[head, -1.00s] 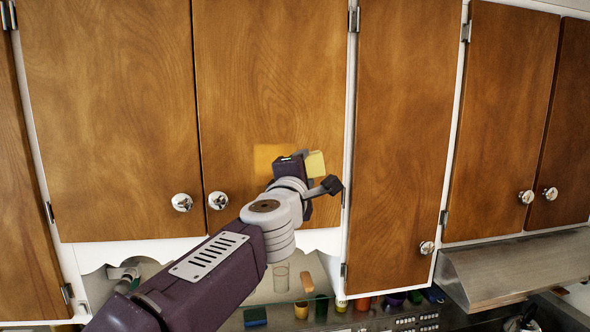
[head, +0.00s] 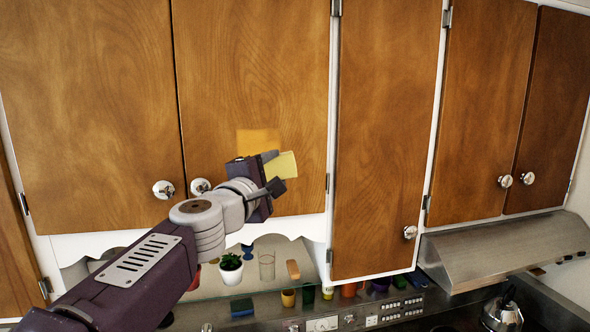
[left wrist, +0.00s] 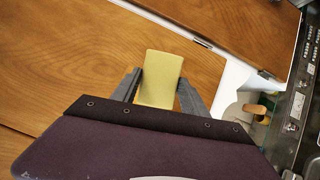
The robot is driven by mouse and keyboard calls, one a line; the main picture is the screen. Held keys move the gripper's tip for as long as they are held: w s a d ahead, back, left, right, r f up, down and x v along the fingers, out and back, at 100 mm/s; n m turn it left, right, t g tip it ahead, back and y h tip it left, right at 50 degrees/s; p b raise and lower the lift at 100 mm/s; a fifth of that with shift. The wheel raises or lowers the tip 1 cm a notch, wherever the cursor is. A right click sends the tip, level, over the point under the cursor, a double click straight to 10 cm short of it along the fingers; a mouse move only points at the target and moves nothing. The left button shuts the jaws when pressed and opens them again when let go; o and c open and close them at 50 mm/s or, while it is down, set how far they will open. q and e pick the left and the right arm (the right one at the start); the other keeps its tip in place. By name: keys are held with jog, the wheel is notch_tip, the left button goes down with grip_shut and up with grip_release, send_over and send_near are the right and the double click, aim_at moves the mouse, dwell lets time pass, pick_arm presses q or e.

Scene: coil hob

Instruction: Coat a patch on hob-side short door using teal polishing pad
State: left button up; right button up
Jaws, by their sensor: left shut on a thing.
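My left gripper (head: 271,172) is shut on a small pale yellow pad (head: 283,165). In the left wrist view the pad (left wrist: 159,78) sits between the two grey fingers and stands out past their tips, with wood behind it. No teal colour shows on this pad. A flat orange patch (head: 256,140) lies on the wooden door (head: 240,70) left of the tall narrow door. The pad is at the patch's lower right; I cannot tell whether it touches the door. My right gripper is not in view.
Round knobs (head: 200,187) stick out from the doors. A steel hood (head: 505,250) is at right, with a kettle (head: 503,310) below. A potted plant (head: 231,268), a glass (head: 266,264) and a blue-green block (head: 242,307) stand below the cabinets.

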pick_arm(q)
jog(key=a+n+y+b, duration=0.1)
jog(key=a+n+y, duration=0.15)
jog(key=a, duration=0.55)
jog(key=shift+m+t, duration=0.3)
jog(key=shift+m, duration=0.15)
jog(key=shift+w+a+f+p, duration=0.15)
jog(key=shift+w+a, duration=0.2)
jog(key=shift+w, duration=0.5)
jog(key=shift+w+a+p, duration=0.2)
jog(key=shift+w+a, duration=0.1)
jog(key=shift+w, duration=0.6)
jog(key=shift+w+a+f+p, duration=0.15)
jog(key=shift+w+a, duration=0.2)
jog(key=shift+w, duration=0.5)
jog(key=shift+w+a+r, duration=0.1)
jog(key=shift+w+a, duration=0.15)
jog(key=shift+w, duration=0.65)
